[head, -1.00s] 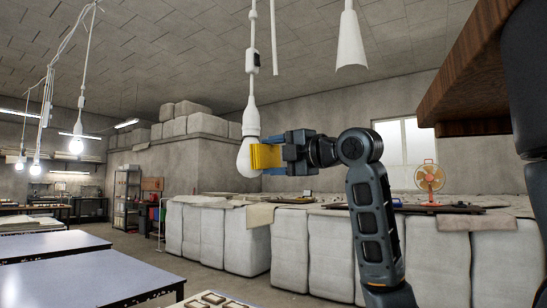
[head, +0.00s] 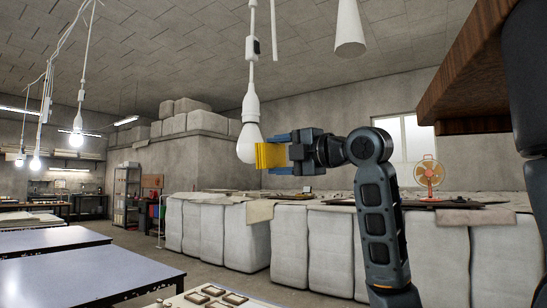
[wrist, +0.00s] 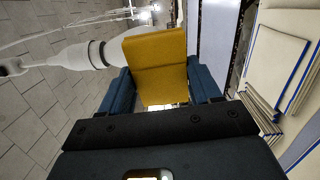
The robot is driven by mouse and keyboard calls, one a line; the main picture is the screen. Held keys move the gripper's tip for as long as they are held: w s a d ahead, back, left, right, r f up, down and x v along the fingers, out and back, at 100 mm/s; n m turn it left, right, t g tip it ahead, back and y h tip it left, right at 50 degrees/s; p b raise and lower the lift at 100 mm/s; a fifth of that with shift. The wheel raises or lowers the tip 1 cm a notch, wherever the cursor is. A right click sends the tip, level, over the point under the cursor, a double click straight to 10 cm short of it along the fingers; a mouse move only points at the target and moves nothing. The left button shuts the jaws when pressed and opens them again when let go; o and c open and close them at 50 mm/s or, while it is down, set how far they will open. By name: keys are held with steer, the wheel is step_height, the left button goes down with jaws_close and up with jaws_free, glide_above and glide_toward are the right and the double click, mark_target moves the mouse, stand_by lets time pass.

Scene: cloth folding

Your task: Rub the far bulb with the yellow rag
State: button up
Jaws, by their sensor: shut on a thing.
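My gripper (head: 285,154) is shut on the yellow rag (head: 270,156), which sticks out to the left from its jaws. In the wrist view the rag (wrist: 157,65) stands up between the blue fingers. A white bulb (head: 249,143) hangs from a white socket and cord, just left of the rag. The rag is level with its lower right side; I cannot tell whether they touch. In the wrist view the bulb (wrist: 113,52) is partly hidden behind the rag. Other glowing bulbs hang farther left, including one bulb (head: 76,139) and another bulb (head: 35,163).
A white cone-shaped lamp part (head: 350,35) hangs above my arm. A wooden-edged shelf (head: 470,90) juts in at upper right. White covered bales (head: 290,245) and an orange fan (head: 429,174) stand behind. Blue-grey tables (head: 75,275) are at lower left.

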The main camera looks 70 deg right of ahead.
steer(key=shift+v, duration=2.05)
steer(key=shift+s, duration=0.1)
